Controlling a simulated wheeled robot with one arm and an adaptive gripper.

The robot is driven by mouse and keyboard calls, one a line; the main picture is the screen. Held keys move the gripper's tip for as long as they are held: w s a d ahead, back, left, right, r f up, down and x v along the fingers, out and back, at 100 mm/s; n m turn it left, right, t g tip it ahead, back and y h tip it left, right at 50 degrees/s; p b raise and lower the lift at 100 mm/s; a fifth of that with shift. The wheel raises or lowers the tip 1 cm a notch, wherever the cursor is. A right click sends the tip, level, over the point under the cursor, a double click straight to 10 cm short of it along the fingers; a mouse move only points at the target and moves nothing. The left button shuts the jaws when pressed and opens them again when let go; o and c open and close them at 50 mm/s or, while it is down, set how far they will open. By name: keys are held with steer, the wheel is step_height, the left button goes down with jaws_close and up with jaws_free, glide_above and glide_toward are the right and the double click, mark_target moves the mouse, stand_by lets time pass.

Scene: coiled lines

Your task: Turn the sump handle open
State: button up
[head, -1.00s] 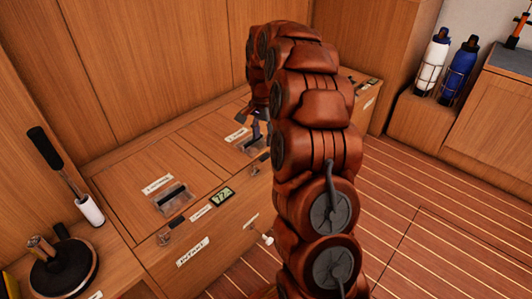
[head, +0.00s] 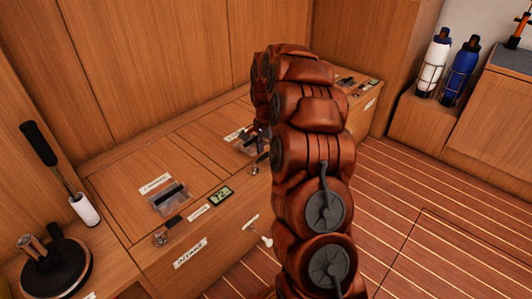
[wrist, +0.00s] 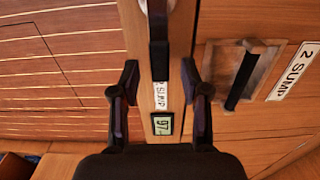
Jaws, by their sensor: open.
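In the wrist view a dark-gripped lever (wrist: 158,62) on a metal pivot lies along a narrow wooden strip. A label reading SUMP (wrist: 160,96) is by its end. My gripper (wrist: 160,72) is open, with one finger on each side of the lever; I see no finger touching it, and cannot tell their height over it. To the right is a panel labelled 2 SUMP (wrist: 295,70), with a black bar handle (wrist: 242,78) in a metal recess. In the head view my gripper (head: 262,136) is mostly hidden behind my arm, above the counter's far part.
A small display (wrist: 162,124) sits below the label. Nearer on the counter (head: 125,215) are another recessed handle (head: 170,198), a lever (head: 168,231) and a display (head: 220,195). A winch (head: 55,268) stands at left. Striped floor (head: 420,215) is clear at right.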

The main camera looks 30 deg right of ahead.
jaws_close()
stand_by(0.3)
stand_by(0.4)
